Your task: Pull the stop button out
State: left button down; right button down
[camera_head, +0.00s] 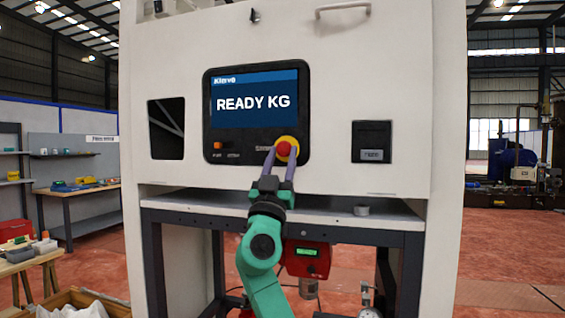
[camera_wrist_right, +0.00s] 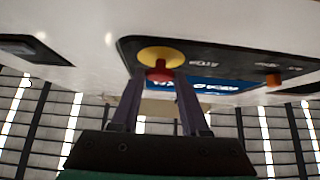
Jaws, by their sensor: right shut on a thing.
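The stop button (camera_head: 284,149) is a red knob on a yellow round base, at the lower right of the black screen panel. My right gripper (camera_head: 283,155) reaches up to it from below, with one purple finger on each side of the red knob, and is shut on it. In the right wrist view the red knob (camera_wrist_right: 160,73) sits between the fingertips (camera_wrist_right: 160,78), below the yellow disc (camera_wrist_right: 161,57). The screen (camera_head: 254,103) reads "READY KG". My left gripper is not in view.
An orange button (camera_head: 217,146) sits at the panel's lower left. A dark slot (camera_head: 371,141) is to the right and a dark opening (camera_head: 166,129) to the left. A shelf (camera_head: 330,213) runs below, with a small grey ring (camera_head: 361,210). A red box (camera_head: 306,259) reading "READY" hangs underneath.

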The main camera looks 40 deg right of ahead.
jog(key=c, duration=0.6)
grip_release()
jog(key=shift+o, duration=1)
jog(key=shift+s+a, duration=0.1)
jog(key=shift+a, duration=0.05)
jog(key=shift+a+f, duration=0.15)
jog(key=shift+f, duration=0.15)
jog(key=b+v, duration=0.6)
jog(key=v, duration=0.8)
jog(key=shift+r+b, duration=0.15)
jog(key=shift+b, duration=0.2)
jog(key=shift+s, duration=0.1)
